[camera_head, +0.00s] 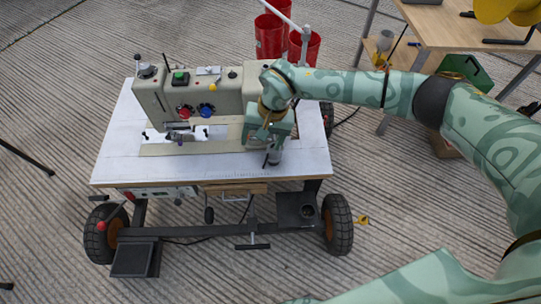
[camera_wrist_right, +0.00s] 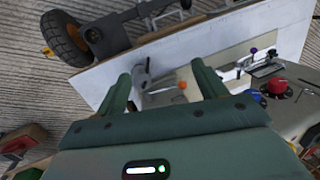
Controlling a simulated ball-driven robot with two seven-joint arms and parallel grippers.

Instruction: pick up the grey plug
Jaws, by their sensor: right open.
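A small grey piece (camera_head: 274,157), which looks like the grey plug, stands on the white table top near its right front edge. My right gripper (camera_head: 272,142) is directly over it and partly hides it. In the right wrist view, my right gripper (camera_wrist_right: 163,78) is open, its two green fingers spread apart. The grey piece (camera_wrist_right: 141,78) shows between the fingers, closer to the left one. I cannot tell whether a finger touches it. My left gripper is not in view.
A beige sewing machine (camera_head: 165,97) with red and blue knobs stands beside my right gripper on the wheeled white table (camera_head: 115,163). An orange ball (camera_wrist_right: 183,85) shows near the right finger. Red buckets (camera_head: 269,36) and a wooden table (camera_head: 455,25) stand behind.

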